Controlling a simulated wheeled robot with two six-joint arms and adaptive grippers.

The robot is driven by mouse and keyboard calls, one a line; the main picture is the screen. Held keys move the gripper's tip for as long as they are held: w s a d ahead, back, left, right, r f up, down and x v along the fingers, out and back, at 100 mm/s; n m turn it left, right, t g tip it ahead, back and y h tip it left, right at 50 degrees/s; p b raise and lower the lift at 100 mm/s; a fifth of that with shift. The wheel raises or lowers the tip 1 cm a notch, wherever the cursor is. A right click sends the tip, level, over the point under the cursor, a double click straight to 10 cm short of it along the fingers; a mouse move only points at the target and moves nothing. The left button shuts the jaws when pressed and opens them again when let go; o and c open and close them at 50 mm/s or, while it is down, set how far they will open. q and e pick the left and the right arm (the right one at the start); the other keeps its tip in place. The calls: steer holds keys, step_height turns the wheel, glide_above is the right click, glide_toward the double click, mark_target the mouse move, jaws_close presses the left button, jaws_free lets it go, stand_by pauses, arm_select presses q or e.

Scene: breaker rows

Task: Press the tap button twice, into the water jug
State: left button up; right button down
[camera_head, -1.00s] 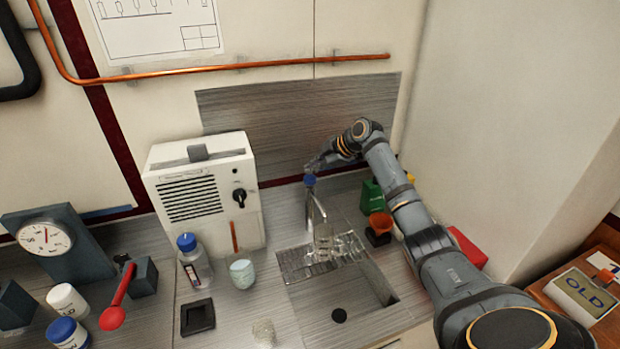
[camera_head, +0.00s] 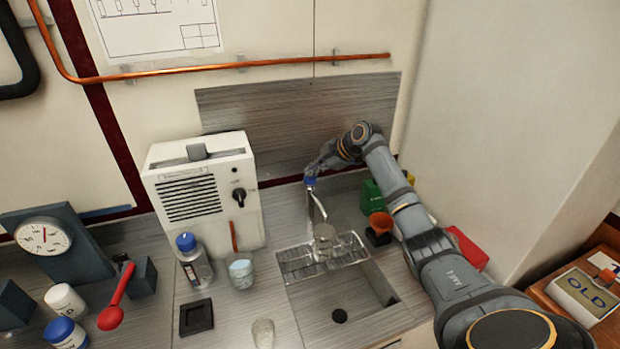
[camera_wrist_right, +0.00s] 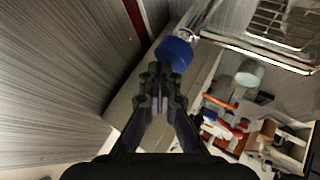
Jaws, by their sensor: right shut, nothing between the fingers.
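The tap (camera_head: 317,208) stands behind the sink, with a blue button (camera_head: 310,181) on top. The blue button also shows in the right wrist view (camera_wrist_right: 174,53), just beyond my fingertips. My right gripper (camera_head: 312,172) is shut and empty, at the button's top; I cannot tell whether it touches. Its fingers also show in the right wrist view (camera_wrist_right: 160,80). A clear vessel, seemingly the water jug (camera_head: 324,238), stands on the metal drain rack below the spout. Its water level is hard to make out. My left gripper is not in view.
The sink basin (camera_head: 335,300) lies in front of the rack. An orange funnel (camera_head: 381,222) and green box (camera_head: 372,196) sit close to my right arm.

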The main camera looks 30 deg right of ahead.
mark_target(313, 177)
steer(key=shift+s+f+b, duration=0.1)
steer(key=shift+f+b, duration=0.35)
steer(key=shift+f, duration=0.35)
stand_by(0.5)
steer(key=shift+r, duration=0.1)
steer(key=shift+r+p, duration=1)
steer(key=shift+r, duration=0.25)
steer(key=shift+r+p, duration=1.85)
steer(key=shift+r, duration=0.8)
steer(key=shift+f, duration=0.1)
